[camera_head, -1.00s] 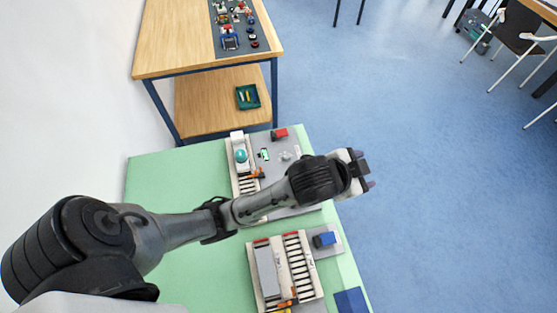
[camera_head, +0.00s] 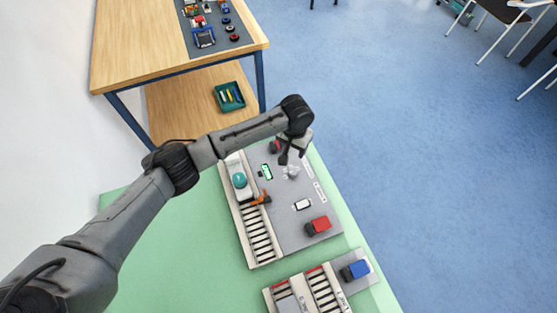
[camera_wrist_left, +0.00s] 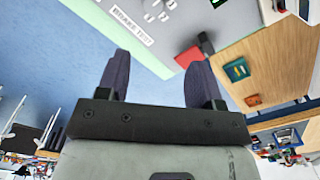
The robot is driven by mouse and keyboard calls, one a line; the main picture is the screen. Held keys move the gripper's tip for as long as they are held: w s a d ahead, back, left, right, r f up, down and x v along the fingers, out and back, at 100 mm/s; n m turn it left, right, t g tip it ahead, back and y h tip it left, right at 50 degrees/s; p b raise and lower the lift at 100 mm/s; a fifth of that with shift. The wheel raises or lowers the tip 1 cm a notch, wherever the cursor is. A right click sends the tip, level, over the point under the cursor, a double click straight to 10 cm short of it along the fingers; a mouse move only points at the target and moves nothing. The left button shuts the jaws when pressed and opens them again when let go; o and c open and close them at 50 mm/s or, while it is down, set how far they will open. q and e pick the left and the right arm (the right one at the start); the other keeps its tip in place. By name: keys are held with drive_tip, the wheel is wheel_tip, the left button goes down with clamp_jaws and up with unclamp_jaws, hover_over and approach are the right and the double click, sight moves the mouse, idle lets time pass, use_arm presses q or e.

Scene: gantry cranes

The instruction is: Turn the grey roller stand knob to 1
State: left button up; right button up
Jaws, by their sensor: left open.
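The grey roller stand (camera_head: 282,225) lies on the green table, with a row of rollers along its left side. A small pale grey knob (camera_head: 291,172) sits on its far half; its setting is too small to read. In the left wrist view, pale knob parts (camera_wrist_left: 158,10) show at the top edge, cut off by the frame. My left gripper (camera_head: 291,157) hangs over the stand's far end, just beyond the knob, pointing down. Its two dark fingers (camera_wrist_left: 160,78) are apart with nothing between them. My right gripper is in neither view.
A red block (camera_head: 318,226), a green-lit display (camera_head: 266,172) and a teal dome (camera_head: 239,180) are on the stand. A second roller unit with a blue block (camera_head: 355,270) stands nearer. A wooden table (camera_head: 170,45) is behind. Open floor lies right.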

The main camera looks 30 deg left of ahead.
sight(293, 171)
use_arm(q)
drive_tip(key=shift+n, duration=0.6)
drive_tip(key=f+b, duration=0.1)
drive_tip(key=f, duration=0.8)
drive_tip(key=d+f+b, duration=0.1)
drive_tip(key=f, duration=0.4)
drive_tip(key=shift+s+f+b, duration=0.1)
drive_tip(key=shift+s+b, duration=0.2)
drive_tip(key=shift+s, duration=0.05)
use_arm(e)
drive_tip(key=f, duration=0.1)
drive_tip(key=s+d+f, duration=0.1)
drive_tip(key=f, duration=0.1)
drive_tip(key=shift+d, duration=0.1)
use_arm(q)
drive_tip(key=c, duration=0.9)
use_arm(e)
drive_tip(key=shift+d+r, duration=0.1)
